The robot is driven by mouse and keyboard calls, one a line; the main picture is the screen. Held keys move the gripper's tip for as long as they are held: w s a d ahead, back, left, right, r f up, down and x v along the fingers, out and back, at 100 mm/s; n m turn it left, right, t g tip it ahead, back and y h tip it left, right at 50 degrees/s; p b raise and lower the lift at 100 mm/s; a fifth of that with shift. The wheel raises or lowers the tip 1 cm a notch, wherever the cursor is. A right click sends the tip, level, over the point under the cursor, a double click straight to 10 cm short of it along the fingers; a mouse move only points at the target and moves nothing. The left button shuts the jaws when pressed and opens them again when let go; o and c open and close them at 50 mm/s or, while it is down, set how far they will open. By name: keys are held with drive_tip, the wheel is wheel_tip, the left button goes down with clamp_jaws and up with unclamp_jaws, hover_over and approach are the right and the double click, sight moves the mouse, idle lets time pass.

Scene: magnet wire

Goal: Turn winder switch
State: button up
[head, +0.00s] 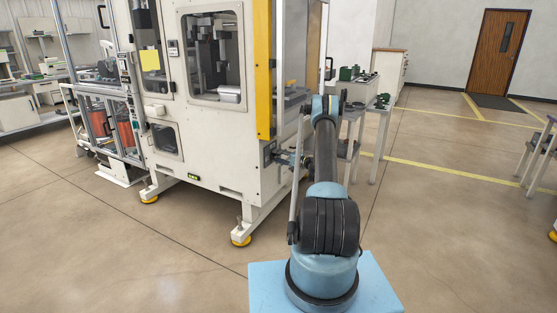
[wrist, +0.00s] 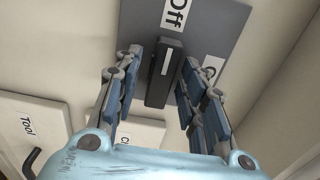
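The winder switch is a black bar-shaped knob (wrist: 163,88) with a white line, on a grey plate (wrist: 212,22). In the wrist view its line end lies near the "Off" label (wrist: 177,14). A second label (wrist: 213,68) is partly hidden behind my right finger. My gripper (wrist: 161,58) is open, with one finger on each side of the knob. Narrow gaps show between the fingers and the knob; I cannot tell the depth. In the head view my gripper (head: 287,158) is at the lower right side of the white winder machine (head: 215,150); the knob is not clear there.
A "Tool" panel (wrist: 30,128) with a dark handle is at the lower left in the wrist view. In the head view, a bench with small parts (head: 362,82) stands behind my arm.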

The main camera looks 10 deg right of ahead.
clamp_jaws()
drive_tip(key=shift+m, duration=0.3)
drive_tip(key=m, duration=0.2)
drive_tip(key=shift+m, duration=0.4)
drive_tip(key=m, duration=0.3)
drive_tip(key=shift+m, duration=0.3)
drive_tip(key=m, duration=0.5)
drive_tip(key=shift+f, duration=0.1)
drive_tip(key=m, duration=0.5)
drive_tip(key=shift+m, duration=0.6)
